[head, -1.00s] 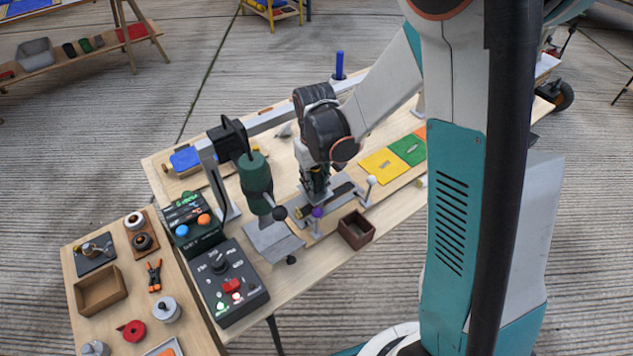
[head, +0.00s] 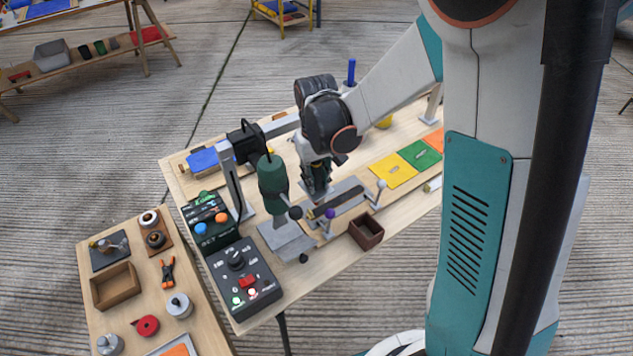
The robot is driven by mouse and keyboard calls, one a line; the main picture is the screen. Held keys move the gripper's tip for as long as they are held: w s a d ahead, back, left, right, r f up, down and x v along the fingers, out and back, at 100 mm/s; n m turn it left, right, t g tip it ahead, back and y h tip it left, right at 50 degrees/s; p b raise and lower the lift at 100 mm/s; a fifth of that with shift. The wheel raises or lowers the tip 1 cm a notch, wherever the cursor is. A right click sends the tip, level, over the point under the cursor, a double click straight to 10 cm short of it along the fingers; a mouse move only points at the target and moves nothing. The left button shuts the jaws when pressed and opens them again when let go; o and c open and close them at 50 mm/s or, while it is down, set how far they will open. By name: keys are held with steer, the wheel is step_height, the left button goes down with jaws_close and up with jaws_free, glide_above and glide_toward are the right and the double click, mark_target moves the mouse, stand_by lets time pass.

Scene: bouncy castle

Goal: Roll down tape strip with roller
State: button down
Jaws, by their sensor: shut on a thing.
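My gripper (head: 318,192) points down over the left part of a grey plate (head: 352,184) on the wooden bench. It is shut on a small dark thing, likely the roller, mostly hidden by the fingers. A dark strip (head: 348,201), likely the tape, lies along the plate to the right of the gripper. A small tan end (head: 311,214) shows at the strip's left end, just below the gripper. Whether the roller touches the strip cannot be told from this view.
Purple-topped (head: 329,213) and white-topped (head: 381,184) posts stand before the plate. A brown open box (head: 366,231) sits at the front edge. A green hanging tool (head: 272,178) and a control box (head: 243,280) stand left. Yellow (head: 392,170) and green cards lie right.

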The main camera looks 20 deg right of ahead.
mark_target(317, 168)
steer(key=shift+r+p, duration=1.25)
steer(key=shift+r, duration=0.85)
steer(key=shift+s+d, duration=0.1)
steer(key=shift+s, duration=0.05)
